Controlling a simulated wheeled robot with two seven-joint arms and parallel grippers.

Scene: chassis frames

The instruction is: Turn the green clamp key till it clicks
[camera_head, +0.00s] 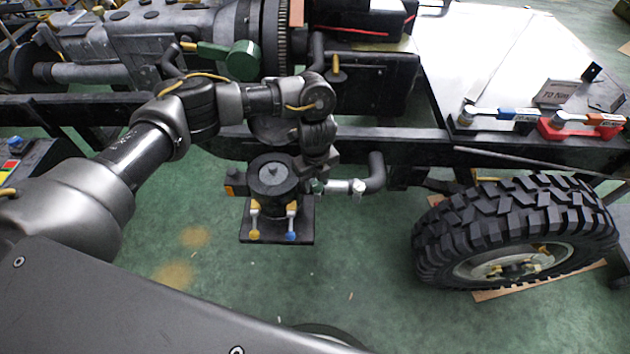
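A small green piece, seemingly the clamp key (318,186), shows at the left end of a short silver pipe (338,186) that joins a black elbow hose. My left arm comes in from the left and bends down over it. My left gripper (318,174) is just above and against the green piece as seen here. Its fingers are small and partly covered by my wrist, so I cannot tell whether they grip the key or how far they are open. My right gripper is not in view.
A black round canister (272,180) with a yellow and a blue tap stands left of the pipe. The dark chassis rail (470,146) runs behind. A large tyre (515,230) is at right. A white panel (480,60) holds blue and red-handled tools. Green floor lies below.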

